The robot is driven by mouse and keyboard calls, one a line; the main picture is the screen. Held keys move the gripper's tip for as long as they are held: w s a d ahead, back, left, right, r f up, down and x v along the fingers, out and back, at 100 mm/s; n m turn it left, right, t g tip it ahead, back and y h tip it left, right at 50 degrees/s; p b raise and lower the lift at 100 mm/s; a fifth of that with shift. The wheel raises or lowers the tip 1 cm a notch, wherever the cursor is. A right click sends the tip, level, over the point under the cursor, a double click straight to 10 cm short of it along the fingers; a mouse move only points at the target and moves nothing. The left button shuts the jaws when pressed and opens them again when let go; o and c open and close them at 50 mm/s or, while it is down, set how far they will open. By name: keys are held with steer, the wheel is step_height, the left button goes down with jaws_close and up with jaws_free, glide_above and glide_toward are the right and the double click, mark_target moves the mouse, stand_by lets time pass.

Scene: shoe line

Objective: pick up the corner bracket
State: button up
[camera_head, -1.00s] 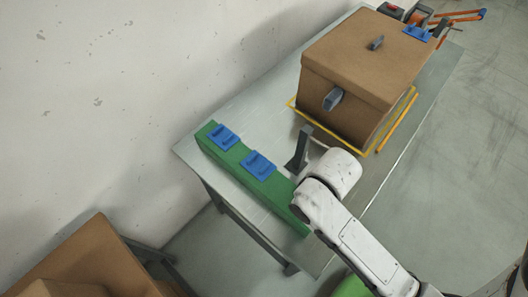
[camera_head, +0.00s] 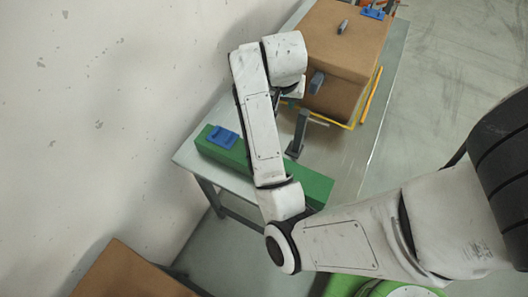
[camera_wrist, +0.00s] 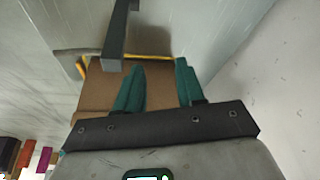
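Blue bracket-like pieces show in the head view, but I cannot tell which one is the corner bracket. One blue piece (camera_head: 222,137) lies on the left end of the green block (camera_head: 312,184). Another blue piece (camera_head: 373,13) is on the far edge of the cardboard box (camera_head: 345,62). My gripper (camera_wrist: 160,72) is open, its two teal fingers apart with nothing between them. In the head view it is mostly hidden behind my wrist, near the box's left side. In the wrist view the box (camera_wrist: 98,82) shows behind the fingers. No blue piece shows in the wrist view.
A dark grey upright post (camera_head: 297,134) stands on the table (camera_head: 340,160) close to my gripper; it also shows in the wrist view (camera_wrist: 117,38). A wall is at left.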

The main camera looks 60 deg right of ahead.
steer(key=a+f+m+y, duration=0.1)
steer(key=a+f, duration=0.1)
steer(key=f, duration=0.1)
steer(key=s+a+f+m+g+y, duration=0.1)
steer(key=a+f, duration=0.2)
steer(key=a+f+m+y+p, duration=0.1)
steer(key=a+f, duration=0.1)
steer(key=f, duration=0.1)
steer(key=shift+s+a+m+y, duration=0.15)
steer(key=shift+a+m+y, duration=0.1)
steer(key=shift+m+y, duration=0.15)
steer(key=shift+d+f+p, duration=0.15)
steer(key=shift+f+p, duration=0.25)
steer(key=shift+f, duration=1.1)
steer(key=shift+d+f+p, duration=0.1)
steer(key=shift+f+p, duration=0.3)
steer(key=shift+f, duration=1.1)
jaws_close()
